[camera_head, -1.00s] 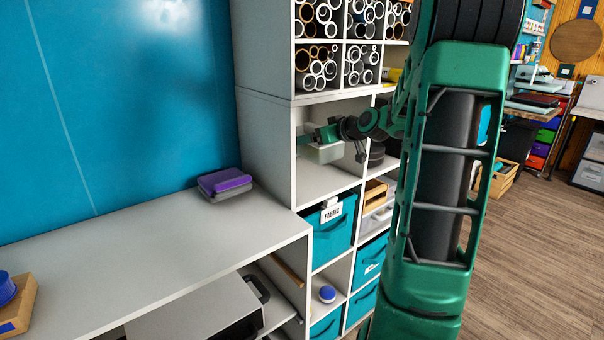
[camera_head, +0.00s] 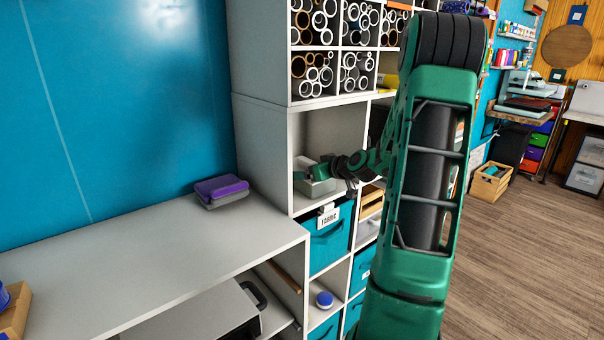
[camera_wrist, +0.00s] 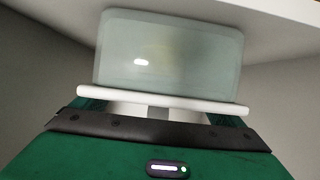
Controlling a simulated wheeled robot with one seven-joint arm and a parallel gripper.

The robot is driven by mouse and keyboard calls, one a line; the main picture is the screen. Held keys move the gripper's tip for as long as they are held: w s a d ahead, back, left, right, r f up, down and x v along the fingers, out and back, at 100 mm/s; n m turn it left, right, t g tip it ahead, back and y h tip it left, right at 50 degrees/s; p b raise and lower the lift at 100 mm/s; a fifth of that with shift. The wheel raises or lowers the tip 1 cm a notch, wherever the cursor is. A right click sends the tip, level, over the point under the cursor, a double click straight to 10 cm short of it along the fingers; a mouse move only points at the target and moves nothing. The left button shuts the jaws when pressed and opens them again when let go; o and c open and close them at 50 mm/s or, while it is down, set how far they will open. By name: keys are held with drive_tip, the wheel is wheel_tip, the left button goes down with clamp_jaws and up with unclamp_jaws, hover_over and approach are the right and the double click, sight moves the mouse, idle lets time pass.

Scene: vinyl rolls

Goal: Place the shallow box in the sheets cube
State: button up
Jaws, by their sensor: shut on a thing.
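The shallow box is a pale box with a translucent greenish lid (camera_wrist: 168,52); in the head view the box (camera_head: 317,186) is low inside an open shelf cube (camera_head: 335,135). My gripper (camera_head: 305,176) is shut on the box at its near white rim, which also shows in the wrist view (camera_wrist: 160,98). In the head view the box is close to the cube's floor; I cannot tell whether it touches. No label reading "sheets" is legible. My arm hides part of the shelf to the right.
Below is a teal bin (camera_head: 330,235) labelled "FABRIC". Cubbies above hold several rolls (camera_head: 315,72). A purple-topped case (camera_head: 222,190) lies on the white counter (camera_head: 130,265). The cube's side wall (camera_head: 262,155) stands close to the box's left.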

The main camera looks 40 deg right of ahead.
drive_tip(key=o, duration=0.9)
drive_tip(key=shift+r, duration=0.1)
drive_tip(key=v, duration=1.2)
